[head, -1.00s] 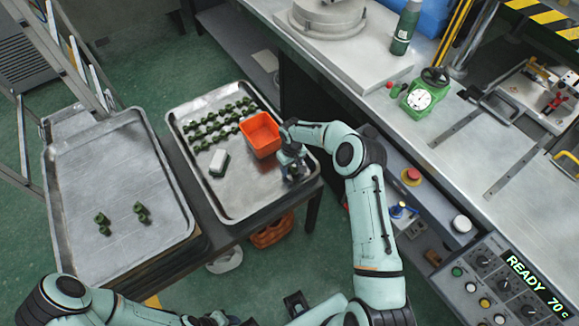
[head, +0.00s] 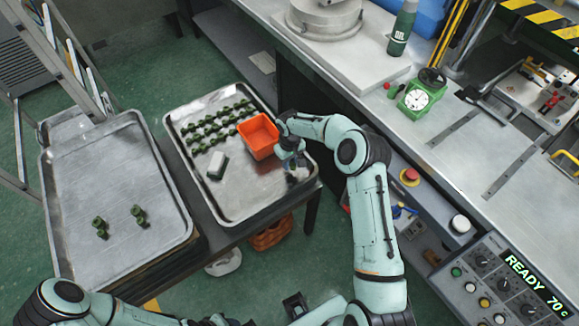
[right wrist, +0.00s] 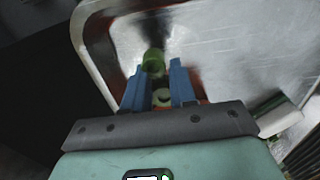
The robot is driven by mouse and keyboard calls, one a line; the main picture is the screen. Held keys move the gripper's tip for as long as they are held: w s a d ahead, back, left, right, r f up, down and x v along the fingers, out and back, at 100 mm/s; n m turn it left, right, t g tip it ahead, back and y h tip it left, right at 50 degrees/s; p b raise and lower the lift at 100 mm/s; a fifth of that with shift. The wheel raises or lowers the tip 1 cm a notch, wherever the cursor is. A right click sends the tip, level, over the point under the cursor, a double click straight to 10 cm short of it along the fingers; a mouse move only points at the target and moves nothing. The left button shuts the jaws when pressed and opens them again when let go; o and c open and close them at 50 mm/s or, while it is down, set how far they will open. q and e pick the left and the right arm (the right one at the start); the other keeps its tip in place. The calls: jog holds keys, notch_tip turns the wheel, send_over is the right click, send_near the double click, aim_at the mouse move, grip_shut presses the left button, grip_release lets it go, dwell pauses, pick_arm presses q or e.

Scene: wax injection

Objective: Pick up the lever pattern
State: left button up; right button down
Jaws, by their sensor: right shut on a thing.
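My right gripper (head: 291,172) is over the right end of the middle metal tray (head: 240,215), beside the orange bin. In the right wrist view its blue fingers (right wrist: 160,80) are shut on a green lever pattern (right wrist: 154,62), whose round ring-like parts show between and just beyond the fingertips. The held pattern is hardly visible in the head view. Several more dark green patterns (head: 215,125) lie in rows on the middle tray. Two green patterns (head: 138,215) (head: 100,228) sit on the left tray (head: 100,165). My left arm is at the bottom left; its fingers cannot be made out.
An orange bin (head: 258,136) and a white-and-green block (head: 217,165) stand on the middle tray. The left tray has much bare room. The workbench (head: 460,160) with a green dial gauge (head: 417,98) is at the right, with a control panel (head: 500,285) below it.

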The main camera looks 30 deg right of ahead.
pick_arm(q)
jog(key=shift+w+r, duration=0.2)
jog(key=shift+r, duration=0.1)
pick_arm(e)
notch_tip(320, 180, up, 16)
pick_arm(q)
jog(key=shift+p, duration=0.3)
dwell(0.4)
